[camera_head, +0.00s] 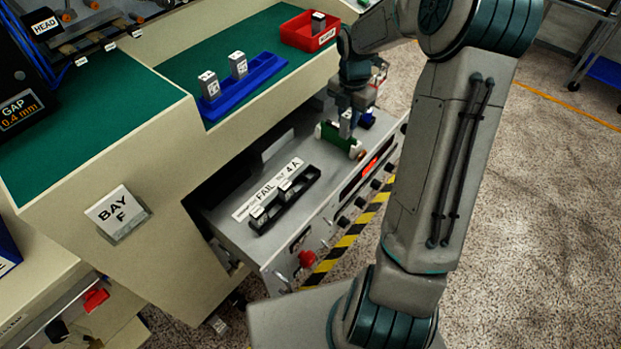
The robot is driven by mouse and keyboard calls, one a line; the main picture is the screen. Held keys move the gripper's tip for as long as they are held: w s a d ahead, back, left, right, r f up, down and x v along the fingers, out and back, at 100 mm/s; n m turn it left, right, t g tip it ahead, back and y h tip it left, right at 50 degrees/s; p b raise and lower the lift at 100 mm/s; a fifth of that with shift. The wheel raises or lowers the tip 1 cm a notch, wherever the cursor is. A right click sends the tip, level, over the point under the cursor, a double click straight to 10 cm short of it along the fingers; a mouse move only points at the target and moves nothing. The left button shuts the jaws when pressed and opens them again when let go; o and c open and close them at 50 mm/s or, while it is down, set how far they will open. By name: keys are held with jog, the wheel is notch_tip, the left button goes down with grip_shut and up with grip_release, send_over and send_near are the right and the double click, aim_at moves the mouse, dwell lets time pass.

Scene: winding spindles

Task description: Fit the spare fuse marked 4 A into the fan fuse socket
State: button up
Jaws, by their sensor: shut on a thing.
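My gripper (346,118) is over the far part of the open grey drawer, pointing down. It is shut on a small pale grey block, apparently a fuse (345,125), mostly hidden by the jaws. Directly below is a green part (338,139) on the drawer; I cannot tell whether the fuse touches it or sits in it. A white label (268,190) reading "FAN" or "FAIL" and "4 A" lies beside a black holder (285,208) with small pale pieces in it. I cannot read any mark on the held block.
A blue rack (243,87) with two pale blocks stands on the green bench top. A red bin (308,32) holding a grey block is behind it. A red display (378,158) and knobs line the drawer front. My arm crosses the right side.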

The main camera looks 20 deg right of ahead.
jog(key=shift+s+a+f+b, duration=0.25)
jog(key=shift+s+a+f, duration=0.35)
jog(key=shift+a+f, duration=1.25)
jog(key=shift+s+a+f+b, duration=0.25)
jog(key=shift+s+a+f, duration=0.35)
jog(key=shift+a+f, duration=1.2)
jog(key=shift+s+a+f+b, duration=0.25)
jog(key=shift+s+a+f, duration=0.35)
jog(key=shift+a+f, duration=1.25)
jog(key=o, duration=1)
jog(key=shift+f, duration=0.15)
notch_tip(320, 180, up, 12)
jog(key=p, duration=0.2)
jog(key=s+r+m+t, duration=0.1)
jog(key=s+r+m, duration=0.2)
jog(key=s+m, duration=0.4)
jog(key=s+r+m, duration=0.4)
jog(key=s+m, duration=0.2)
jog(key=m, duration=0.3)
jog(key=s+r+m+t, duration=0.1)
jog(key=s+r+m, duration=0.3)
jog(key=s+m, duration=0.3)
jog(key=shift+s+r+m+t, duration=0.1)
jog(key=shift+s+m+t, duration=0.2)
jog(key=shift+m, duration=0.8)
